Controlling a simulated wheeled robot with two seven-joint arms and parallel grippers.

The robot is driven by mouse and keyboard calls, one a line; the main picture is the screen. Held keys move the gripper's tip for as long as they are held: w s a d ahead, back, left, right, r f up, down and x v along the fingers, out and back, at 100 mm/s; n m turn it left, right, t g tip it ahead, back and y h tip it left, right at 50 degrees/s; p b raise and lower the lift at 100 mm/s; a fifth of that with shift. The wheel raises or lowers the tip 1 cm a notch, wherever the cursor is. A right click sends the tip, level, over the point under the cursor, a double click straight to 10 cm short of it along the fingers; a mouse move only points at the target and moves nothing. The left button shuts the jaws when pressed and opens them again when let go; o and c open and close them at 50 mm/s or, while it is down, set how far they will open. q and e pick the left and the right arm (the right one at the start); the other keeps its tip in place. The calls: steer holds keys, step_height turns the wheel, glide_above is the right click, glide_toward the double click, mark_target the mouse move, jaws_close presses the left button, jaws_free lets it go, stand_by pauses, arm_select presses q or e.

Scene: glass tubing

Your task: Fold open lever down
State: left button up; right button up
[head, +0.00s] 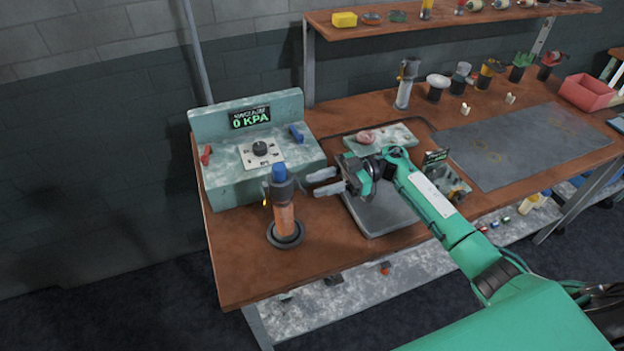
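The vacuum unit (222,180) stands at the left end of the bench, its display reading 0 KPA. It has a red lever (206,154) on its left side and a blue lever (296,133) on its right. In front of it stands an upright tube holder with an amber tube (284,217), a blue cap (279,171) and a dark clamp near its top. I cannot tell which lever is the open one. My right gripper (321,182) is open and empty, just right of the clamp, its fingers pointing left at it. My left gripper is out of view.
A grey tray (383,214) lies beneath my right arm. Behind it is a pale plate (392,137) with a pink item. A dark mat (530,145), several tool holders and a red bin (587,93) are to the right. The bench's front left corner is clear.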

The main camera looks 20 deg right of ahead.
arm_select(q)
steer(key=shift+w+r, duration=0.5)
arm_select(e)
steer(key=shift+s+a, duration=0.1)
steer(key=shift+a, duration=1.15)
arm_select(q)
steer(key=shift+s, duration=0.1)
